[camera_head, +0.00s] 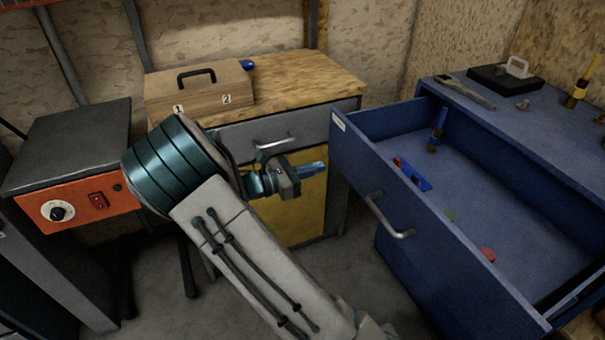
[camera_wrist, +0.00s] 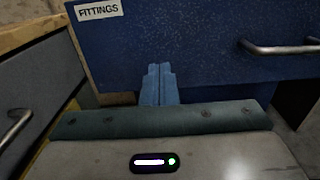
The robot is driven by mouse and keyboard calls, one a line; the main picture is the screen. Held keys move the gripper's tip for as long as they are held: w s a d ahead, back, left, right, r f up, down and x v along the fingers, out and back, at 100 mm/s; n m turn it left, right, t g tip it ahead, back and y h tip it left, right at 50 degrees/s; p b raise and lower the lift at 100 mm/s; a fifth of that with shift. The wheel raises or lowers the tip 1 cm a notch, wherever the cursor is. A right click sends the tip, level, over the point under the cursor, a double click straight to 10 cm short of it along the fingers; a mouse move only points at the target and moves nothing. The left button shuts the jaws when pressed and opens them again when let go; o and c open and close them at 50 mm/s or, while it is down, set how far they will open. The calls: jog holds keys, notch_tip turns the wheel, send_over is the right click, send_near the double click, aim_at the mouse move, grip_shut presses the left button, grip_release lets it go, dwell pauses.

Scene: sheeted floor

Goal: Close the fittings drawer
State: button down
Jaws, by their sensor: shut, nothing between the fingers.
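The blue fittings drawer (camera_head: 395,215) is pulled far out of the blue cabinet at the right. Its front also fills the upper part of the wrist view (camera_wrist: 190,45), with a white label (camera_wrist: 98,10) reading FITTINGS and a metal handle (camera_wrist: 280,48). The handle (camera_head: 390,216) also shows in the head view. My gripper (camera_head: 318,166) is shut and empty, pointing at the left part of the drawer front. Its blue fingertips (camera_wrist: 158,82) are together in the wrist view, close to the front panel; I cannot tell whether they touch it.
Inside the drawer lie a blue-handled brush (camera_head: 437,130), a blue item (camera_head: 415,178) and a red disc (camera_head: 487,254). A wooden-topped cabinet (camera_head: 300,80) with a grey drawer (camera_head: 255,140) stands behind my arm. Tools lie on the blue cabinet top (camera_head: 540,130). An orange-fronted machine (camera_head: 75,205) is at left.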

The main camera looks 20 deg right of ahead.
aim_at(352, 158)
jog(key=d, duration=0.3)
jog(key=d+b, duration=0.1)
jog(key=d, duration=0.2)
jog(key=shift+w+d+f, duration=0.1)
jog(key=shift+w+d, duration=0.1)
jog(key=shift+d, duration=0.85)
jog(key=shift+w, duration=0.1)
